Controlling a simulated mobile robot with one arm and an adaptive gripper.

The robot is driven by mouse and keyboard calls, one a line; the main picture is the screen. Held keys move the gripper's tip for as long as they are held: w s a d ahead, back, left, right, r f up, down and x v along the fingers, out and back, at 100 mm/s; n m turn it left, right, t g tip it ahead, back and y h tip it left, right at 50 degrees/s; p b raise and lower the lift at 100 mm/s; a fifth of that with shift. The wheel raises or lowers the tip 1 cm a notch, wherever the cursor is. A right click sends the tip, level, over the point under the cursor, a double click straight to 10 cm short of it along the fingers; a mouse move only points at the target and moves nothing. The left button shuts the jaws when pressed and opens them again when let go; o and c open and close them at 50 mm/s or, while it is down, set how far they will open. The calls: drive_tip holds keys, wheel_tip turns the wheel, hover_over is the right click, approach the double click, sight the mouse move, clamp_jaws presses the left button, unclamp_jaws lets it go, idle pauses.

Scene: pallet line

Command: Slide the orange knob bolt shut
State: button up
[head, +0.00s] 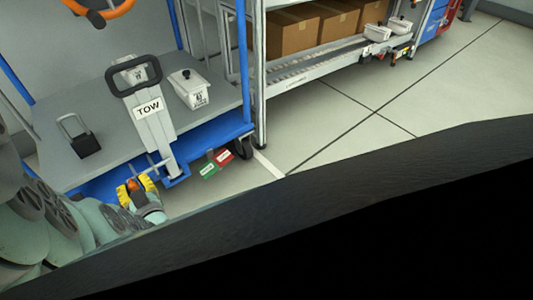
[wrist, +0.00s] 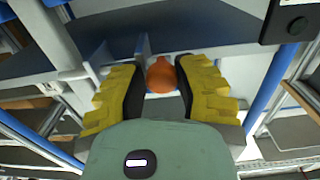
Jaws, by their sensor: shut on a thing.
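The orange knob (wrist: 161,76) of the bolt sits between the black pads of my gripper (wrist: 158,70) in the wrist view. My gripper's yellow fingers are shut on it from both sides. In the head view my gripper (head: 138,187) is low on the cart's front, left of the tow bar's foot, with a bit of the orange knob (head: 133,184) showing between the fingers. A thin grey rod (head: 158,167) runs from there toward the tow bar. The bolt's far end and how far it is slid cannot be made out.
The upright tow bar (head: 151,113) with a TOW label stands just right of my gripper. Open floor (head: 340,125) lies to the right.

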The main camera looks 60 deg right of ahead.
drive_tip(key=shift+a, duration=0.1)
drive_tip(key=c, duration=0.3)
clamp_jaws()
drive_tip(key=shift+a, duration=0.15)
drive_tip(key=shift+f, duration=0.1)
drive_tip(key=shift+s+d, duration=0.2)
drive_tip(key=shift+d, duration=0.4)
drive_tip(key=shift+s+d, duration=0.1)
drive_tip(key=shift+d, duration=0.6)
drive_tip(key=shift+o, duration=2.2)
unclamp_jaws()
drive_tip(key=shift+a, duration=0.1)
drive_tip(key=o, duration=0.5)
drive_tip(key=shift+d, duration=0.25)
drive_tip(key=shift+o, duration=0.2)
drive_tip(key=shift+a, duration=0.2)
